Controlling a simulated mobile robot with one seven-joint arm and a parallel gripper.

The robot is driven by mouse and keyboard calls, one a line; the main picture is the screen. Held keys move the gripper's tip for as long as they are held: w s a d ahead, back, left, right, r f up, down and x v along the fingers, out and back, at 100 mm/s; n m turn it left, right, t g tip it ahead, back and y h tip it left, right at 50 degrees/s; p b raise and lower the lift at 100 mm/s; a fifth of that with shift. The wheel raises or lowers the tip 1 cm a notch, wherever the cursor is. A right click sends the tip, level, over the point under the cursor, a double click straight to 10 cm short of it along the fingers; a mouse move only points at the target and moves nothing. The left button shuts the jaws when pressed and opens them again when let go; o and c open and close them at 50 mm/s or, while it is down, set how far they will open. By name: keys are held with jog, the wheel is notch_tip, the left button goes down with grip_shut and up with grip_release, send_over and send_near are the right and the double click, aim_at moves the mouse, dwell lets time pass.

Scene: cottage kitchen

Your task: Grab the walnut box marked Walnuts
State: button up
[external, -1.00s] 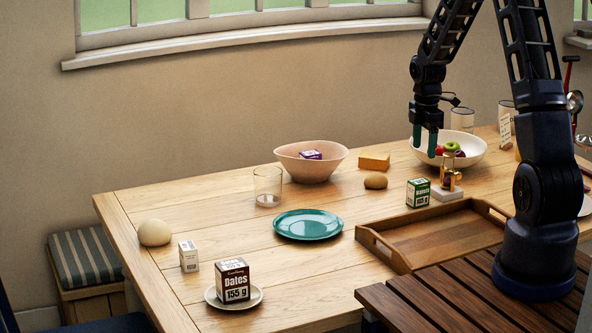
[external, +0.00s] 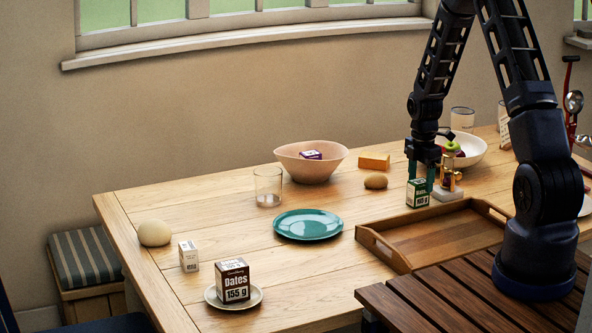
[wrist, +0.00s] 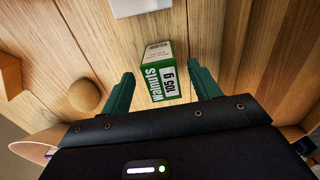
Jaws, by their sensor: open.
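The walnut box (external: 418,193) is a small green and white carton standing on the wooden table, left of a small white base with a brass piece. In the wrist view the box (wrist: 160,78) reads "Walnuts 105 g" and lies between and slightly beyond my two green fingers. My gripper (external: 421,180) is open and low at the box in the external view; its fingers also show in the wrist view (wrist: 160,90), one on each side with gaps to the box. I cannot tell whether a finger touches it.
A wooden tray (external: 371,236) sits in front of the box. The brass piece on its white base (external: 447,194) is close on the right. A brown roll (external: 376,182), an orange block (external: 374,161) and a white bowl (external: 474,147) stand behind. A teal plate (external: 307,224) is left.

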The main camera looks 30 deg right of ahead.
aim_at(418, 192)
jog(key=f, duration=0.3)
jog(key=shift+s+a+f, duration=0.1)
jog(key=shift+a+f, duration=0.1)
jog(key=shift+a, duration=0.2)
jog(key=shift+f, duration=0.55)
jog(key=c, duration=1.1)
jog(key=shift+r, duration=0.15)
